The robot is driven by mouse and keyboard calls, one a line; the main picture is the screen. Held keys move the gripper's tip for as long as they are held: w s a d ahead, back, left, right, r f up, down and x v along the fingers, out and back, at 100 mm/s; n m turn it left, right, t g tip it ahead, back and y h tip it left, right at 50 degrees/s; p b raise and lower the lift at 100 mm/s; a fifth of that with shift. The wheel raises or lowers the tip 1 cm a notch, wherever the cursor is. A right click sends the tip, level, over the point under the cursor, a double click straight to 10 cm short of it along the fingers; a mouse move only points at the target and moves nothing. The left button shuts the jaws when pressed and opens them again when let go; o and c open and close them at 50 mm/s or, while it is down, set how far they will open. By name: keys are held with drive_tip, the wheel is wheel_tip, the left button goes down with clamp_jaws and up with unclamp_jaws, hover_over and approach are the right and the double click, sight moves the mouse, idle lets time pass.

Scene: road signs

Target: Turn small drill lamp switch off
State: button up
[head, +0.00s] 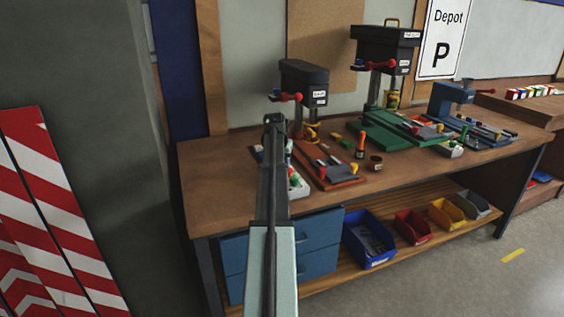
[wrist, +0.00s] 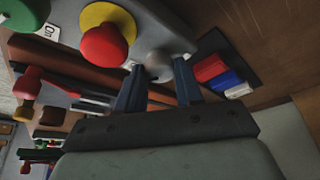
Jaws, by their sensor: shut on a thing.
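The small drill (head: 303,78) stands at the left of the bench in the head view. A light control box (head: 299,186) sits at its front left, partly behind my arm. In the wrist view the box (wrist: 185,42) carries a red button (wrist: 104,46) on a yellow base, a green button and a round grey knob (wrist: 159,66), apparently the lamp switch. My gripper (wrist: 158,82) is shut on this knob, with one finger on each side. The label by the knob is not readable, so its on or off setting cannot be told. My arm hides the fingertips in the head view.
Red, blue and white blocks (wrist: 222,77) lie close right of the fingers in the wrist view. The red drill base (head: 330,166) is beside the box. A larger drill (head: 387,50) stands farther right. The bench's front left (head: 215,205) is clear.

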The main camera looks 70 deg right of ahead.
drive_tip(key=shift+m, duration=0.5)
drive_tip(key=o, duration=1)
drive_tip(key=v, duration=1.3)
drive_tip(key=shift+w+a+r, duration=0.1)
drive_tip(key=shift+w+r, duration=0.15)
drive_tip(key=shift+r, duration=0.15)
